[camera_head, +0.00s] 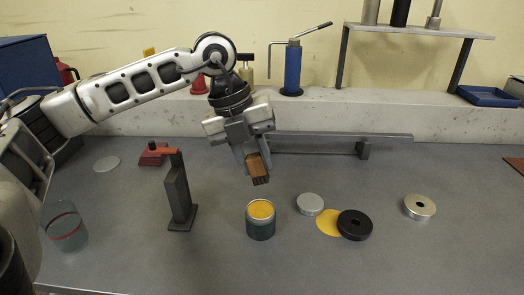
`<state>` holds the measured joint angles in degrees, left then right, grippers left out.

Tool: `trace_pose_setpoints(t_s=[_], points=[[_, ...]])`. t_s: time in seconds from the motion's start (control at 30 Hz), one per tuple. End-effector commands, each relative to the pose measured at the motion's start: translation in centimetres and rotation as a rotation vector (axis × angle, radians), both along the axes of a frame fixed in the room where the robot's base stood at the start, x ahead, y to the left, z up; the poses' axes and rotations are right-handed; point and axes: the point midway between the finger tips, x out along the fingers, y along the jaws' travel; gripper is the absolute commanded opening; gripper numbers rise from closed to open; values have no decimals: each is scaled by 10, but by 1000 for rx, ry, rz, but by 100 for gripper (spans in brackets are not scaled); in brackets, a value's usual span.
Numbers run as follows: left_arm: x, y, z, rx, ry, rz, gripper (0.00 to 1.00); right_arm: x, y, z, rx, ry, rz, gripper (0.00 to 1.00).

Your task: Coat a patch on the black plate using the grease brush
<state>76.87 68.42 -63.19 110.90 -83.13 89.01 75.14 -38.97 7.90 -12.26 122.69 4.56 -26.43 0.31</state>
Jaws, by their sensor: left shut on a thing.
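My left gripper (250,158) comes in from the upper left and is shut on the grease brush (257,168). The brush has a wooden handle and its dark end points down. It hangs in the air above and behind an open dark tin (260,226) with yellow grease at its top, apart from it. The black plate (355,225) is a round disc with a small hole in its middle, lying right of the tin. It partly covers a flat yellow disc (328,222). My right gripper is not in view.
A silver disc (310,204) lies between tin and plate, and a metal ring (419,207) farther right. A dark upright stand (178,195) and a glass (66,228) are left. A long metal bar (330,138) lies behind. The front right bench is clear.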

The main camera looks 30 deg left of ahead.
Motion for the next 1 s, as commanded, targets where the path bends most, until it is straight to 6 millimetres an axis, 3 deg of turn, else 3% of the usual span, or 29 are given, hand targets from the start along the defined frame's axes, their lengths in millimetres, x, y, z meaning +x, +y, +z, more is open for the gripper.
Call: trace_pose_setpoints(t_s=[0.6,1.0], points=[[0,0,-55,1,0,-1,4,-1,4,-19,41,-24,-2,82],[0,0,-59,1,0,-1,4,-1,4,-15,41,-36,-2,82]])
